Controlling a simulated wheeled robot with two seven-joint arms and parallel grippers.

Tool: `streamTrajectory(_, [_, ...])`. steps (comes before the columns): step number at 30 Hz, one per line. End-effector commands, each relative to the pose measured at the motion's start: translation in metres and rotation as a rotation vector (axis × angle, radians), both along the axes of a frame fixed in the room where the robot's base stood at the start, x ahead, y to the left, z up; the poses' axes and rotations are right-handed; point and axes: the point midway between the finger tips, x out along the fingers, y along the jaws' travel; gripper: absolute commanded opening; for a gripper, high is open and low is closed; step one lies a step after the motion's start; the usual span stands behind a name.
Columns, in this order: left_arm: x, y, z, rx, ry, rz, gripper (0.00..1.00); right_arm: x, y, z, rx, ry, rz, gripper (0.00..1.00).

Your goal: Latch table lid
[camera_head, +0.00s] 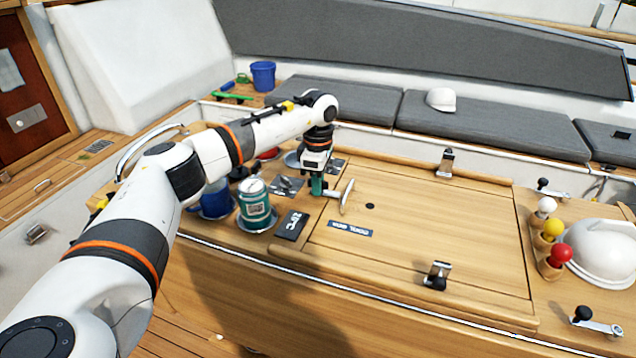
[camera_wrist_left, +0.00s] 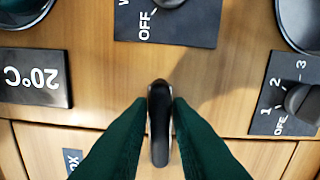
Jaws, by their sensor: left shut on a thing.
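The wooden table lid (camera_head: 400,215) lies flat and closed in the table top, with a round black hole and a blue label (camera_head: 350,229) near its left side. My left gripper (camera_head: 318,186) points down at the lid's left edge. In the left wrist view its green fingers (camera_wrist_left: 160,112) are shut on a narrow black handle (camera_wrist_left: 159,140). In the head view the fingers hide most of that handle; a silver latch arm (camera_head: 346,197) with a curved end shows just right of them. What lies under the handle is hidden. My right gripper is not in view.
A green can (camera_head: 255,205), blue mug (camera_head: 214,201) and 20°C display (camera_head: 291,225) stand left of the lid. Metal clips (camera_head: 446,162) (camera_head: 437,274) sit at its back and front edges. At right are colored-knob pegs (camera_head: 547,206), a white helmet (camera_head: 602,252) and levers (camera_head: 596,320).

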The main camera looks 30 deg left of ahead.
Motion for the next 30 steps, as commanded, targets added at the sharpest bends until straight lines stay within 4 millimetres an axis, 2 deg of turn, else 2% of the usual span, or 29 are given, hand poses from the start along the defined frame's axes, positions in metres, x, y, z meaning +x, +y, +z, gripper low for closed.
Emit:
streamTrajectory(9, [0.001, -0.0003, 0.0017, -0.003, -0.005, -0.086, 0.0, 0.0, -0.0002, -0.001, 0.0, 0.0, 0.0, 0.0])
streamTrajectory(23, [0.001, -0.0003, 0.002, -0.001, -0.006, -0.097, 0.0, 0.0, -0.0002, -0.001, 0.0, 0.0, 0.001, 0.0])
streamTrajectory(24, [0.0011, -0.0004, 0.002, -0.001, -0.006, -0.097, 0.25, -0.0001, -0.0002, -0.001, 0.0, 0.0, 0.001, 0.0])
streamTrajectory(26, [0.0009, -0.0003, 0.0019, -0.001, -0.004, -0.097, 0.34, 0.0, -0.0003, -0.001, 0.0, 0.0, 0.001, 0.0])
streamTrajectory(30, [0.0006, -0.0003, 0.0011, 0.0, -0.003, -0.096, 0.35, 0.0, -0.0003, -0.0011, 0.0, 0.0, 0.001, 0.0])
